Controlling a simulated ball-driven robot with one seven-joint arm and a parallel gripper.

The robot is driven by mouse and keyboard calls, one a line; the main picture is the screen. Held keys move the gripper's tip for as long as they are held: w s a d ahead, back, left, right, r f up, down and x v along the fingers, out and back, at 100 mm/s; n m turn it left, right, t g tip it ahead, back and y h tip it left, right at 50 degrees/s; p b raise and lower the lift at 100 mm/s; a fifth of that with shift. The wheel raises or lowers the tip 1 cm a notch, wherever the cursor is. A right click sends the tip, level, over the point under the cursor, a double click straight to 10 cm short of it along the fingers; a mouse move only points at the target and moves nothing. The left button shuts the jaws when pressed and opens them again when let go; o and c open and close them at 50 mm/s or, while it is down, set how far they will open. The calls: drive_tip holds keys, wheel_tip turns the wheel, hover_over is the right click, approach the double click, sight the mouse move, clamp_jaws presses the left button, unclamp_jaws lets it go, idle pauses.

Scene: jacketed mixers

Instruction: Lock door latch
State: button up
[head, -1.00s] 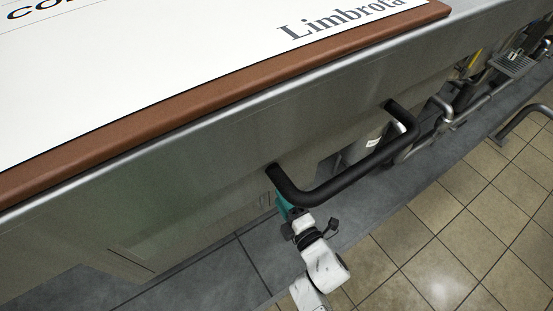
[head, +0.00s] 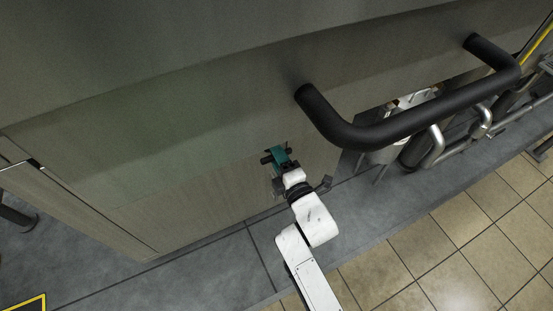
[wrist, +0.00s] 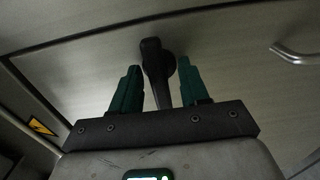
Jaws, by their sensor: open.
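The door latch (wrist: 152,58) is a dark lever on a grey metal panel, at upper centre in the wrist view. It has a round hub at its right and a straight arm pointing down between my fingers. My gripper (wrist: 159,68) is open, with one green finger on each side of the latch. Whether a finger touches it I cannot tell. In the head view my gripper (head: 279,156) is against the lower part of the panel (head: 180,175), and it mostly hides the latch there.
A thick black handrail (head: 400,125) juts out above and right of my arm. Pipes and metal fittings (head: 435,145) stand at right. A silver handle (wrist: 296,54) is at right in the wrist view. Tiled floor (head: 430,250) is open at lower right.

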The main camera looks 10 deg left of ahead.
drive_tip(key=shift+w+a, duration=0.1)
clamp_jaws()
idle(0.5)
